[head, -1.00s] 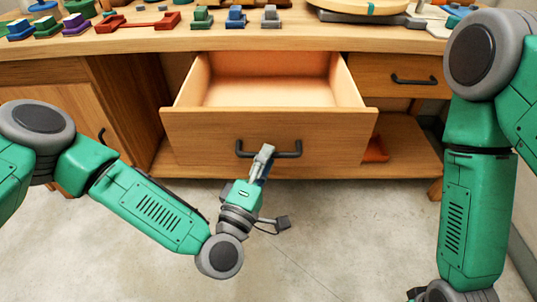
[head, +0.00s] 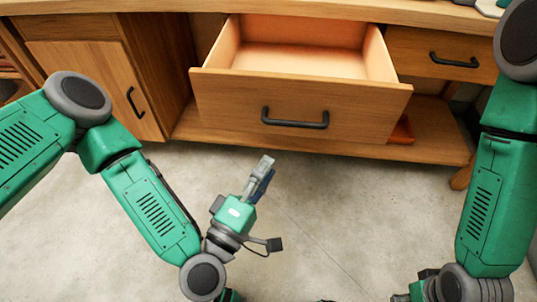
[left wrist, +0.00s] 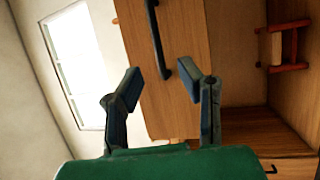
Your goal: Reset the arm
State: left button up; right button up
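My left gripper (head: 264,168) is in front of and below the open drawer (head: 300,104), clear of its black handle (head: 295,119). In the left wrist view the two fingers of the left gripper (left wrist: 165,88) stand apart with nothing between them. The drawer front (left wrist: 185,50) and its handle (left wrist: 158,40) show beyond the fingers in that view. The drawer is pulled out and its visible inside is empty. My right arm hangs at the right of the head view; its gripper is cut off at the bottom edge and its fingers cannot be made out.
The wooden workbench (head: 400,12) spans the back. A cabinet door (head: 95,85) is at its left, and a shut small drawer (head: 440,55) at its right. An orange thing (head: 402,131) lies on the low shelf. The concrete floor (head: 330,210) in front is clear.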

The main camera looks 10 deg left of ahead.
pick_arm(q)
jog(key=s+a+f+m+g+p, duration=0.3)
jog(key=s+f+m+g+p, duration=0.2)
jog(key=s+f+m+g, duration=0.55)
jog(key=s+a+m+g+y+p, duration=0.1)
jog(key=s+a+g+y, duration=0.2)
jog(key=a, duration=0.7)
jog(key=s+a+m+g+y+p, duration=0.1)
jog(key=s+a+g+y, duration=0.2)
jog(key=a, duration=0.7)
jog(key=shift+s+a+f+m+g+y, duration=0.15)
jog(key=shift+s+f+m+g+y, duration=0.25)
jog(key=shift+g+y, duration=0.45)
jog(key=shift+w+f, duration=0.1)
jog(key=shift+w, duration=0.1)
